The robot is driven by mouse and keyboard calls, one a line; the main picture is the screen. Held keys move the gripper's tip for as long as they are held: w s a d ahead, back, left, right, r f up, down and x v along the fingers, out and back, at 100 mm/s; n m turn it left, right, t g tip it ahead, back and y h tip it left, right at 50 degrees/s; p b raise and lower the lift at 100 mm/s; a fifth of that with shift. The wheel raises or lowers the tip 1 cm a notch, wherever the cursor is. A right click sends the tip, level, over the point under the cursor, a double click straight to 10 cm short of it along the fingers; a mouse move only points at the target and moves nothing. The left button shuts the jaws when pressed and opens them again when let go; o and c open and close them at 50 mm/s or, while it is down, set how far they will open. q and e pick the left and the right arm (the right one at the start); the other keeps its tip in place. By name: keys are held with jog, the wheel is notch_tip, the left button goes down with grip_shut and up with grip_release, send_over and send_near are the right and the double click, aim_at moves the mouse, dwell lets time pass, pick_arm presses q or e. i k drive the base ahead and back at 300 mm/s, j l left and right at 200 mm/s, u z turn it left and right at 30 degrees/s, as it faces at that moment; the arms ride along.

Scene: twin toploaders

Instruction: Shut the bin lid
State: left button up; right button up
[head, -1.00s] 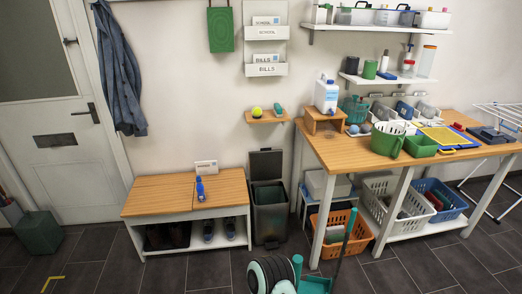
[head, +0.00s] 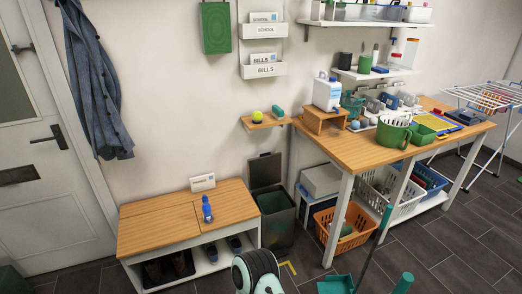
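The bin (head: 279,219) is a dark grey pedal-type bin on the floor between the low bench and the wooden table. Its lid (head: 265,171) stands open, upright against the wall behind the opening. A greenish liner shows inside the bin. Neither of my grippers shows in the head view.
A low bench (head: 160,223) with shoes beneath stands just left of the bin, with a blue bottle (head: 207,209) on it. The table (head: 350,150) is to the right, an orange basket (head: 344,228) under it. A dark reel (head: 258,273) and a teal dustpan (head: 335,285) stand in front.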

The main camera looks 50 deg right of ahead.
aim_at(265, 170)
jog(key=i+l+z, duration=0.1)
jog(key=i+l, duration=0.3)
jog(key=i+l+z, duration=0.15)
jog(key=i+l, duration=0.2)
jog(key=i, duration=0.25)
